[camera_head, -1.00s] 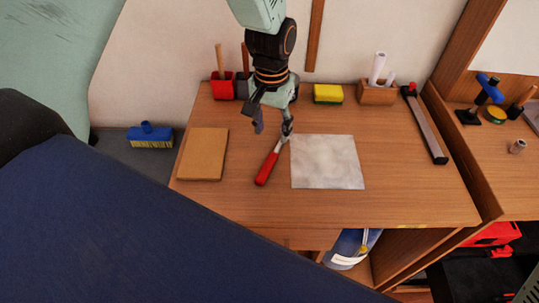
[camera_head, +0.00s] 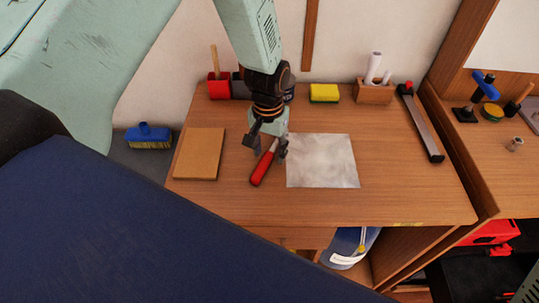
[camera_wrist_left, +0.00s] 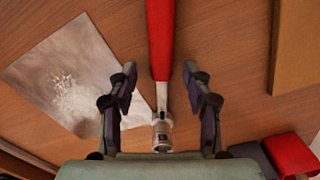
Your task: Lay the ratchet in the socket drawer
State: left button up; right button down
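The ratchet has a red handle (camera_head: 264,169) and a metal head, and lies on the wooden bench top (camera_head: 400,190). In the left wrist view the red handle (camera_wrist_left: 160,40) runs up from the metal head (camera_wrist_left: 162,135). My left gripper (camera_head: 265,150) is open just over the ratchet. Its fingers stand on either side of the ratchet in the wrist view (camera_wrist_left: 160,78), with gaps between them and it. In the head view the gripper hides the ratchet's head. A drawer front (camera_head: 290,237) shows under the bench's front edge; its inside is not visible. My right gripper is not in view.
A grey sheet (camera_head: 322,162) lies right of the ratchet, a brown board (camera_head: 200,154) left. Behind stand a red holder (camera_head: 219,88), a yellow sponge (camera_head: 324,93) and a wooden block with white rolls (camera_head: 374,92). A long metal tool (camera_head: 422,125) lies right.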

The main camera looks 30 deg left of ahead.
pick_arm(q)
jog(key=shift+a, duration=0.25)
jog(key=shift+c, duration=1.4)
jog(key=shift+d, duration=0.25)
jog(key=c, duration=0.5)
grip_shut()
jog(key=shift+a, duration=0.15)
